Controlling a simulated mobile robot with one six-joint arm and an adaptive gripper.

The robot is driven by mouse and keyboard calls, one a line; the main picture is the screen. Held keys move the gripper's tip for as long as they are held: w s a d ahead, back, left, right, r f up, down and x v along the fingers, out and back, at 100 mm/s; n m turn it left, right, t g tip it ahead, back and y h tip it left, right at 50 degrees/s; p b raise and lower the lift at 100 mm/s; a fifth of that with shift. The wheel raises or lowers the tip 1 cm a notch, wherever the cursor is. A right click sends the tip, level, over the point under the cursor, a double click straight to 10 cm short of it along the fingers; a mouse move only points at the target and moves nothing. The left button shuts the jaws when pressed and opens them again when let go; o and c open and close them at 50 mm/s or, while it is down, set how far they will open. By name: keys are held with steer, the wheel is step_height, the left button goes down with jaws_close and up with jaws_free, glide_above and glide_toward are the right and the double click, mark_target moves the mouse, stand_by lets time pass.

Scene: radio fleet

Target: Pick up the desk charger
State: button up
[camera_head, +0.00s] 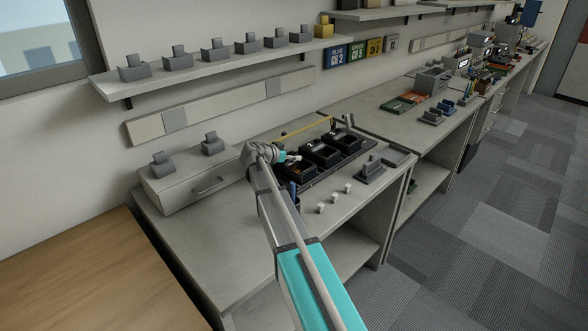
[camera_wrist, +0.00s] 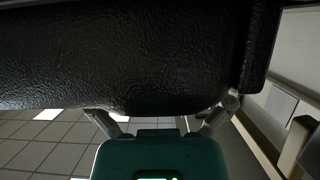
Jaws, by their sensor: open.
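My gripper (camera_wrist: 163,107) is open in the wrist view, its two fingers spread at the bottom. A large black textured body (camera_wrist: 130,55) fills the top of that view, close to the fingertips; whether they touch it I cannot tell. In the head view my wrist (camera_head: 262,153) is beside the left end of a black charger bank (camera_head: 322,153) with several open pockets, on the grey bench. A small dark grey desk charger (camera_head: 370,171) stands right of the bank. Similar grey chargers (camera_head: 214,48) line the wall shelf. Which charger the task means is unclear.
Several small white blocks (camera_head: 334,197) lie at the bench front. A grey drawer box (camera_head: 190,182) with two grey chargers on top is on the left. A wooden desk (camera_head: 75,270) is at lower left. More equipment fills the benches beyond; carpet floor (camera_head: 490,210) is clear at right.

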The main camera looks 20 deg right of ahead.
stand_by(0.3)
steer(key=shift+s, duration=0.1)
steer(key=c, duration=1.2)
